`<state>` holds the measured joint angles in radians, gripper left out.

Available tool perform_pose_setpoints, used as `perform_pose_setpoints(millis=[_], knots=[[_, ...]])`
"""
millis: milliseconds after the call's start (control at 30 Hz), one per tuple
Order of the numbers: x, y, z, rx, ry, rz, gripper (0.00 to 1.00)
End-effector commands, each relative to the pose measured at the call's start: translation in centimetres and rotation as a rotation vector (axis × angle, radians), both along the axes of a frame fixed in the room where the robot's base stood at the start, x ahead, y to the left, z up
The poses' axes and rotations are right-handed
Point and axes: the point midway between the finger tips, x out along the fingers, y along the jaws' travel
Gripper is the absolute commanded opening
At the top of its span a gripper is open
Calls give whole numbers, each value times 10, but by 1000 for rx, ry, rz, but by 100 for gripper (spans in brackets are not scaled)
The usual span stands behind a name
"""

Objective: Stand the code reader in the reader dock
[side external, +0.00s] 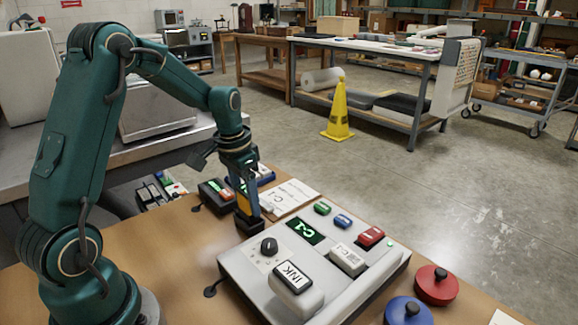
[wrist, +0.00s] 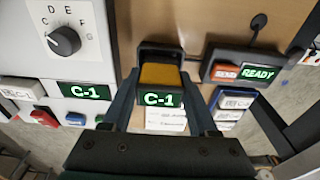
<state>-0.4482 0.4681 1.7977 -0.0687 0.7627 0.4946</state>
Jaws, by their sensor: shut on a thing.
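The code reader (wrist: 160,76) has a yellow body and a dark screen reading C-1. My gripper (wrist: 160,98) is shut on it, one finger on each side. In the side view my gripper (side external: 245,183) points down with the upright reader (side external: 254,203) below it. The dark reader dock (side external: 249,222) stands on the table under the reader's lower end. In the wrist view the dock's rim (wrist: 160,48) shows around the reader's far end. I cannot tell whether the reader is fully seated in it.
A grey console (side external: 330,262) with a dial, a C-1 screen and an INK block stands right of the dock. A dark unit reading READY (wrist: 238,72) stands on the dock's other side. A white C-1 card (side external: 290,195) lies behind. Red (side external: 436,285) and blue (side external: 408,312) knobbed discs sit at front right.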

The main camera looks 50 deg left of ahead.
Motion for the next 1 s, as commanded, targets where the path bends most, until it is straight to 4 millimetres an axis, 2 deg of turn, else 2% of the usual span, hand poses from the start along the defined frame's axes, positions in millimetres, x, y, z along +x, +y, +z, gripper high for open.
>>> perform_pose_setpoints(millis=[667,700,733,1000], knots=[[0,0,-12,0,0,0,24],[0,0,-13,0,0,0,63],[0,0,-12,0,0,0,72],[0,0,-12,0,0,0,72]])
